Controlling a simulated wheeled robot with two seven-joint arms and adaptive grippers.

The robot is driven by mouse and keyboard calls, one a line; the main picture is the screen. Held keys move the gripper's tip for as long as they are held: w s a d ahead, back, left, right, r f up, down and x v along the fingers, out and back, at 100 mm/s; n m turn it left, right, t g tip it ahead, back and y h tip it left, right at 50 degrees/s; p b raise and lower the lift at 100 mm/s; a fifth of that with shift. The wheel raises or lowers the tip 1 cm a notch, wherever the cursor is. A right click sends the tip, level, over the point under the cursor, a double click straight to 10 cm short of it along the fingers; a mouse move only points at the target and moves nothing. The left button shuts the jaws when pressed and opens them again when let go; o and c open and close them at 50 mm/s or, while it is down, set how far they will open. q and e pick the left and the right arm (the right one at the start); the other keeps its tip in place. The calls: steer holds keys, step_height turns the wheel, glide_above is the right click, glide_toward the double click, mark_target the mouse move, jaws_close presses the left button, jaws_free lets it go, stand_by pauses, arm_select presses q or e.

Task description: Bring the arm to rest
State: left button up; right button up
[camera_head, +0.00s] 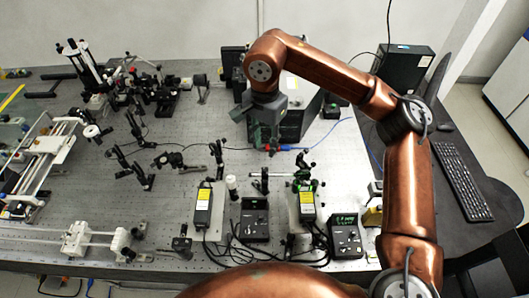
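My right arm, copper coloured, comes in from the lower right, rises and bends over at the top middle of the head view. My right gripper (267,137) hangs from its end, pointing down over the back middle of the optical bench (190,225). It is small and dark against a dark box behind it, so whether its fingers are open or shut does not show clearly. I cannot make out anything held in it. My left gripper is not in view.
Two controllers (255,219) with yellow-labelled boxes (203,205) and cables stand at the front middle. Optical mounts (130,170) crowd the left, beside a white rail stage (95,240). A keyboard (461,182) and black computer case (403,69) are at the right.

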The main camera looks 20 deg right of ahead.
steer(key=shift+r, duration=0.45)
steer(key=shift+r, duration=0.1)
